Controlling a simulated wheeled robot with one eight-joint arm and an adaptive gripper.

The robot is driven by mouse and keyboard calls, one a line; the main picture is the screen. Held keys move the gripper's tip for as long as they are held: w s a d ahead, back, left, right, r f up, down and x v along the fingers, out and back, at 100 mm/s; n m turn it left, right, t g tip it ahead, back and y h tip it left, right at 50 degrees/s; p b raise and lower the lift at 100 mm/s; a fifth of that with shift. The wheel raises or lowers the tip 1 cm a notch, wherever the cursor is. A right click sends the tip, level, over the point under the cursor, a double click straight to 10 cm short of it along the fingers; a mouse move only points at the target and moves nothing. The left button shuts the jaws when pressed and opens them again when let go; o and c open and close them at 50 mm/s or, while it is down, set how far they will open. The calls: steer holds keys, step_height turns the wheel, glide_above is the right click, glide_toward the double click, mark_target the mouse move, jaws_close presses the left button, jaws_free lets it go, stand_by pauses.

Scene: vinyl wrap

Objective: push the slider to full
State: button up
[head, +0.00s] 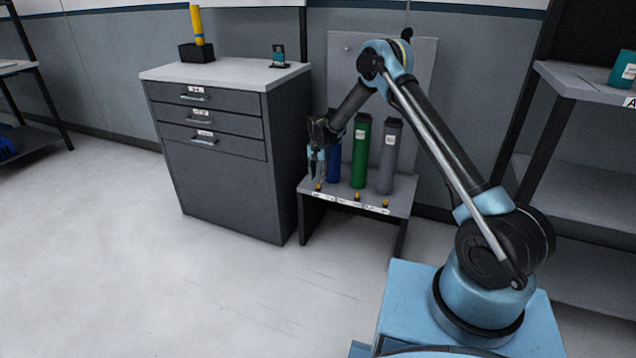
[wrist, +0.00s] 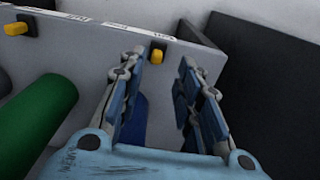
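A low grey bench (head: 402,210) carries small yellow knobs along its front edge, above a white label strip (head: 340,200). The leftmost knob (head: 318,187) is right below my gripper (head: 316,172). In the wrist view one yellow knob (wrist: 156,55) appears between the fingers of my gripper (wrist: 162,58), beside a label; another knob (wrist: 16,28) is at the far left. The fingers are apart and empty. I cannot tell whether they touch the knob. The label words are too small to read surely, so which knob is the slider is unclear.
Blue (head: 334,160), green (head: 361,150) and grey (head: 389,157) rolls stand upright on the bench, close to my gripper. A dark drawer cabinet (head: 225,185) stands at its left. Shelving (head: 590,190) is at the right. The floor in front is clear.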

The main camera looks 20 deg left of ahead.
step_height(320, 180, up, 8)
stand_by(0.4)
